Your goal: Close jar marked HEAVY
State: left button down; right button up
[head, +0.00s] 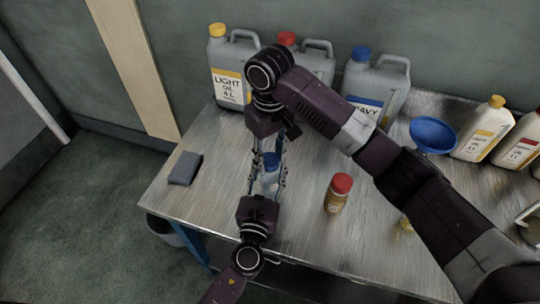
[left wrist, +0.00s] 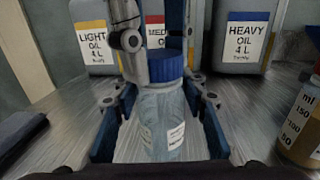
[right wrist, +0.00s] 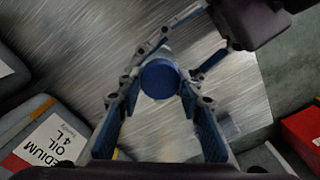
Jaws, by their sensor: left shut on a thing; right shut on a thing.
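A clear jar (head: 269,181) with a blue lid (head: 271,160) stands upright near the middle of the metal table. In the left wrist view the jar (left wrist: 161,125) has white labels too small to read, and the lid (left wrist: 167,67) sits at its top. My left gripper (head: 266,184) is shut on the jar body from the near side. My right gripper (head: 270,155) reaches down from above and is shut on the blue lid. The right wrist view shows the lid (right wrist: 160,78) from above between its fingers. Whether the lid is seated on the thread is hidden.
A red-lidded amber jar (head: 338,194) stands to the right. Light (head: 228,85), medium (head: 317,65) and heavy (head: 378,85) oil canisters line the back. A blue funnel (head: 433,134) and bottles (head: 485,130) stand at right. A grey block (head: 185,168) lies at left.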

jog(key=m, duration=0.5)
jog(key=shift+m, duration=0.4)
jog(key=o, duration=1.3)
jog(key=shift+r, duration=2.25)
jog(key=shift+c, duration=0.2)
